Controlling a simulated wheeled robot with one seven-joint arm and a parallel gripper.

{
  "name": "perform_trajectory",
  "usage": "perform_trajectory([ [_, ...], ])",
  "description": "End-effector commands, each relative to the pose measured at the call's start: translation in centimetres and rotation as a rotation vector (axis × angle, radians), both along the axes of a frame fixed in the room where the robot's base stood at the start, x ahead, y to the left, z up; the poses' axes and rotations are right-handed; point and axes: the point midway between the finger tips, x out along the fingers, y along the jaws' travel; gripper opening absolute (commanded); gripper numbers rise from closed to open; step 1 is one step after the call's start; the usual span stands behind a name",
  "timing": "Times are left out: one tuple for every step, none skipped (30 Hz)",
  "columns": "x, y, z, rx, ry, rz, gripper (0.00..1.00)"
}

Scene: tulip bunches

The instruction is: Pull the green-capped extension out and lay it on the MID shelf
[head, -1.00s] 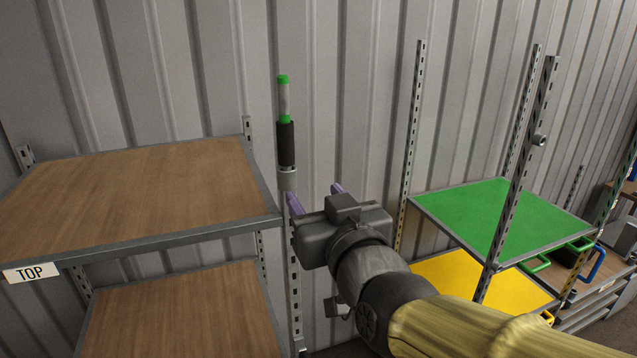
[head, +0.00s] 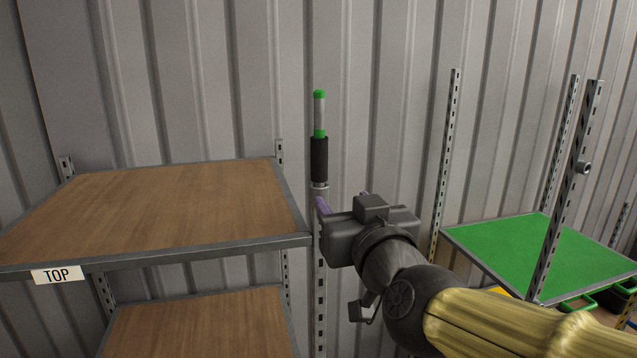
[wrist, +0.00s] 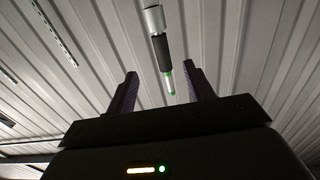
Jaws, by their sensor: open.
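The green-capped extension (head: 319,115) stands upright, its pale shaft between a green cap and a green ring, above a black sleeve (head: 319,160) on a slotted grey post. My gripper (head: 342,200) is open, just right of the post and below the black sleeve in the head view. In the wrist view, the extension (wrist: 169,82) shows between my two open fingers (wrist: 160,88), apart from both. A shelf labelled TOP (head: 150,262) is at the left. A lower brown shelf (head: 200,325) is below it; no MID label shows.
The TOP shelf's board (head: 170,205) is bare. A green shelf (head: 545,250) with slotted uprights stands at the right, a yellow one partly hidden below it. A corrugated wall (head: 380,60) is close behind the post.

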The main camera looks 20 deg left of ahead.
Motion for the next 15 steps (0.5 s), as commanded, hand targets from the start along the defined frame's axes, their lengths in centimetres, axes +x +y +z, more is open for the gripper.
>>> perform_trajectory([
  [0.1, 0.3, -0.3, 0.001, 0.000, 0.005, 0.53],
  [0.2, 0.4, -0.4, 0.002, 0.001, 0.006, 0.53],
  [0.8, 0.7, 0.0, -0.002, 0.003, 0.005, 0.53],
  [1.3, 1.0, 0.0, -0.003, 0.003, 0.005, 0.53],
  [1.7, 1.3, 0.0, -0.002, 0.003, 0.004, 0.53],
  [2.2, 1.6, 0.0, -0.004, 0.002, 0.005, 0.53],
  [2.6, 1.9, 0.0, -0.003, 0.002, 0.004, 0.53],
  [3.0, 2.1, 0.0, -0.004, 0.000, 0.005, 0.53],
  [3.6, 2.4, 0.0, -0.004, 0.002, 0.003, 0.53],
  [4.0, 2.7, 0.0, -0.003, 0.002, 0.004, 0.53],
  [4.4, 2.9, 0.0, -0.003, 0.002, 0.003, 0.53],
  [4.9, 3.2, 0.0, -0.004, 0.001, 0.004, 0.53],
  [5.2, 3.5, 0.0, -0.004, 0.000, 0.004, 0.53],
  [5.6, 3.7, 0.0, -0.004, 0.000, 0.003, 0.53],
  [6.2, 3.9, 0.0, -0.004, 0.000, 0.002, 0.53],
])
